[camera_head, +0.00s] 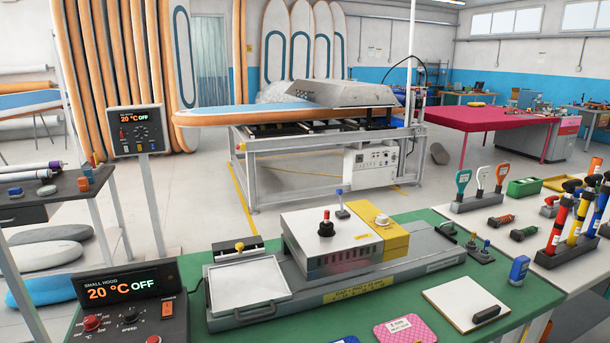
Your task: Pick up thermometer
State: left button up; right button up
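Nothing in the head view can be identified for sure as the thermometer. A small blue handheld device (519,269) with a pale face stands at the right end of the green table (430,285) and could be it. It is too small to read. Part of another blue item (346,340) is cut off by the bottom edge of the picture. Neither of my grippers shows in this view.
A grey press with a white box (330,243) and yellow block (385,231) fills the table's middle. A control box (128,305) stands left; a tool rack (572,225) stands right.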

aim_at(521, 264)
jog(key=z, duration=1.3)
